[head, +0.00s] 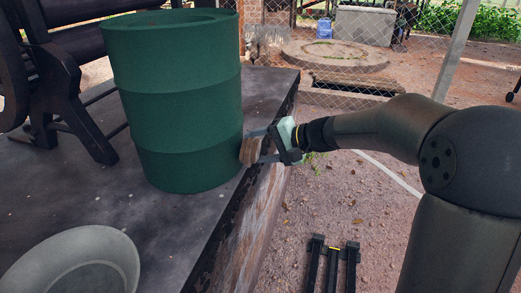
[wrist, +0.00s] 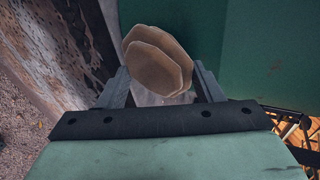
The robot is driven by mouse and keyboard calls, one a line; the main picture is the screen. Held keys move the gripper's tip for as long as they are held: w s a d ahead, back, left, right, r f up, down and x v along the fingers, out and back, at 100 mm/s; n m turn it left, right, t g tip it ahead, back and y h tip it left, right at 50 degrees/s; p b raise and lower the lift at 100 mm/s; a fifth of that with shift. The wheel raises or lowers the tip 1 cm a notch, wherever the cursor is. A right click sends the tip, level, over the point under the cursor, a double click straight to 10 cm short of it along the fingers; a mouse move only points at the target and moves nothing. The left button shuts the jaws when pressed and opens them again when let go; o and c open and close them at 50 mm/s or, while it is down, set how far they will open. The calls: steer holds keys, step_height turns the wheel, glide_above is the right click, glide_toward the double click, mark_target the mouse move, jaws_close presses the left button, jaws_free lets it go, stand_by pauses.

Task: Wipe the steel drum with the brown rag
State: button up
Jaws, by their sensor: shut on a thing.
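The steel drum (head: 180,95) is dark green with raised ribs and stands upright on the dark platform. It fills the upper right of the wrist view (wrist: 272,55). My gripper (head: 258,148) is at the drum's lower right side, over the platform's right edge. It is shut on the brown rag (head: 248,151), a tan, layered piece that shows between the two fingers in the wrist view (wrist: 155,68). The rag is right up against the drum's side in the picture; I cannot tell whether it touches.
A pale round basin (head: 75,265) sits on the platform (head: 120,210) at front left. Dark wooden machine framing (head: 60,90) stands behind and left of the drum. Gravel ground (head: 345,215) lies right of the platform. A wire fence (head: 345,65) is at the back.

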mark_target(258, 157)
steer(key=r, duration=0.2)
steer(key=r+p, duration=0.1)
steer(key=shift+a+r, duration=0.3)
steer(key=shift+r, duration=0.1)
step_height(258, 157, down, 4)
steer(key=b, duration=0.3)
steer(key=shift+w+a+r+b, duration=0.1)
steer(key=shift+a+r+b, duration=0.05)
steer(key=shift+b, duration=0.2)
step_height(258, 157, down, 4)
steer(key=b, duration=0.3)
steer(key=shift+r+b, duration=0.15)
steer(key=shift+b, duration=0.15)
steer(key=shift+s+b, duration=0.3)
steer(key=shift+b, duration=0.05)
steer(key=shift+w+r+p, duration=0.1)
steer(key=shift+r+p, duration=2.3)
steer(key=shift+r, duration=1.45)
steer(key=shift+f+b, duration=0.1)
steer(key=shift+b, duration=0.2)
